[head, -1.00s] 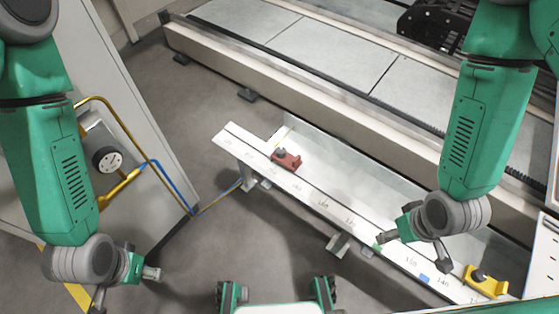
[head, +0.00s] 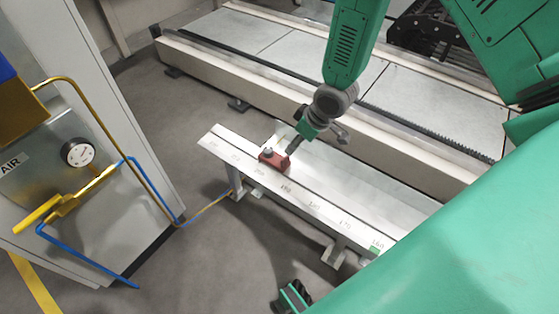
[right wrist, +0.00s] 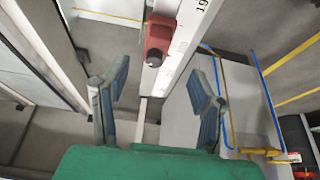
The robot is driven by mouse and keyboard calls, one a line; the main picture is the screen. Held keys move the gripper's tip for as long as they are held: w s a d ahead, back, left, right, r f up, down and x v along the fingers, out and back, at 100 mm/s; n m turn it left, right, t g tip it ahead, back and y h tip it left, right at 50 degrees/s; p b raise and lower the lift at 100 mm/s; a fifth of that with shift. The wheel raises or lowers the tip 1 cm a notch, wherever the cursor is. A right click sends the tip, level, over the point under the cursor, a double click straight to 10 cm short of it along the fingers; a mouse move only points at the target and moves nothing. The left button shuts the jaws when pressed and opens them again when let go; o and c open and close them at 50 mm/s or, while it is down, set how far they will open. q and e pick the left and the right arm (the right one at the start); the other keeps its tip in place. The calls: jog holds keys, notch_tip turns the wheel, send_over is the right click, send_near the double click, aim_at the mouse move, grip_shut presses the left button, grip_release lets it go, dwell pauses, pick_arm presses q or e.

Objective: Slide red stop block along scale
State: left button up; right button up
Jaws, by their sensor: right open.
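The red stop block (head: 273,160) sits on the long pale scale rail (head: 318,190), near its far left end. In the right wrist view, the red block (right wrist: 158,36) lies just ahead of my open right gripper (right wrist: 160,76), in line with the gap between the fingers. The rail (right wrist: 191,45) runs beside it.
A small green mark (head: 375,250) is on the rail at the lower right. A long machine bed (head: 300,90) runs behind the rail. A grey cabinet with a gauge (head: 78,152) and blue and yellow pipes stands at the left. Open floor lies between.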

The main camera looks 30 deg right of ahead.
aim_at(286, 158)
jog(key=b+x, duration=0.4)
jog(key=x, duration=0.6)
jog(key=shift+w+f, duration=0.15)
jog(key=shift+f, duration=0.2)
grip_shut()
